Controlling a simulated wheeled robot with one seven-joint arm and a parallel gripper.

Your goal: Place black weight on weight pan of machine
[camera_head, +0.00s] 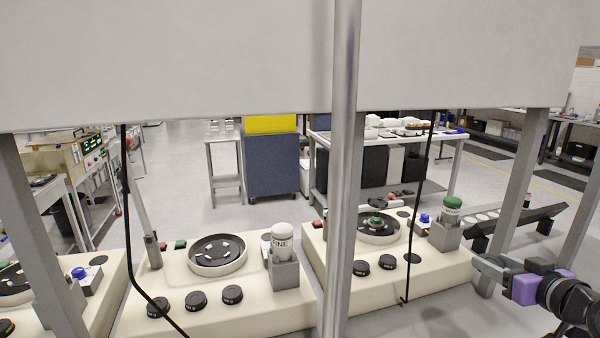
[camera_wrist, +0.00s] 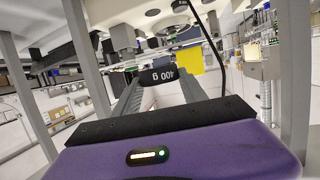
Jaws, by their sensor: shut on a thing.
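My gripper (camera_head: 486,264) is at the right of the head view, beside the right end of the right-hand cream machine (camera_head: 320,262). In the wrist view my gripper (camera_wrist: 162,88) is shut on a black weight (camera_wrist: 160,76), whose "400 g" label reads upside down. I cannot make out the held weight in the head view. The right machine has a round dark pan (camera_head: 362,234) with a green item on it. The middle machine (camera_head: 215,318) has a round pan (camera_head: 217,267) with small pale pieces. Which pan is meant, I cannot tell.
Black weights (camera_head: 195,300) sit along the front of the machines. A white jar (camera_head: 283,241) and a green-capped jar (camera_head: 452,210) stand in grey holders. A dark sloped rack (camera_head: 520,225) stands at right.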

